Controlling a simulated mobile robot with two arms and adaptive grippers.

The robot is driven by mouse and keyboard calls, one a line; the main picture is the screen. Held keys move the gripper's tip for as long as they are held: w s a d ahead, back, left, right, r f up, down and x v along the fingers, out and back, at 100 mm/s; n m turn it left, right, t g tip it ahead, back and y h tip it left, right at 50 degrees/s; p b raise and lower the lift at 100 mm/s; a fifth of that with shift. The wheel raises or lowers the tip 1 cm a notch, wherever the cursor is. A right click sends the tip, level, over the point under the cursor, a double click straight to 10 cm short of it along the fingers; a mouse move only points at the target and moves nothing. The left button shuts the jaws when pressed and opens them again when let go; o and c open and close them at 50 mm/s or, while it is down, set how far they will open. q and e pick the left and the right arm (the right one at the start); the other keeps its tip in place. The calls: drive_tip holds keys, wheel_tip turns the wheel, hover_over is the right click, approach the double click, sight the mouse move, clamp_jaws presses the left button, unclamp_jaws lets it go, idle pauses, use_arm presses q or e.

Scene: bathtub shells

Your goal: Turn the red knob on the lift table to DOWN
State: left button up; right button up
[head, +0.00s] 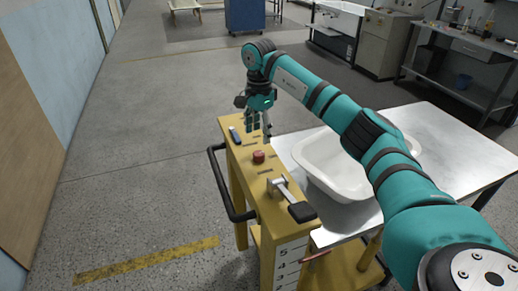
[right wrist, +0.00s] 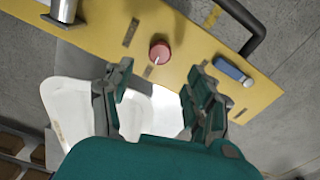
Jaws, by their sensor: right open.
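The red knob (head: 258,157) sits on top of the yellow control panel (head: 238,165) of the lift table. The right wrist view shows the knob (right wrist: 160,52) from above, with a thin white mark on its face. Dark label plates lie around it, too small to read. My right gripper (head: 259,122) hangs above the far part of the panel, beyond the knob in the head view. Its fingers (right wrist: 162,78) are spread apart and empty, and the knob shows past the tips, between them, untouched. My left gripper is not in view.
A lever with a black grip (head: 301,211) and a small blue part (head: 235,136) sit on the panel at either side of the knob. A white bathtub shell (head: 325,168) lies on the metal tabletop (head: 432,125). A black handle bar (head: 222,188) runs along the panel's left.

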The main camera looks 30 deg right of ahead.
sight(259, 153)
wheel_tip(259, 153, down, 5)
drive_tip(key=shift+s+a+r+p, duration=0.1)
drive_tip(key=shift+a+p, duration=0.05)
drive_tip(key=shift+p, duration=0.25)
drive_tip(key=shift+f, duration=1.2)
drive_tip(key=c, duration=1.1)
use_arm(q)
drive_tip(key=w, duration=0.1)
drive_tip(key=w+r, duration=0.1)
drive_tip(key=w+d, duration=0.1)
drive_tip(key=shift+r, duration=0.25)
use_arm(e)
drive_tip(key=shift+c, duration=0.2)
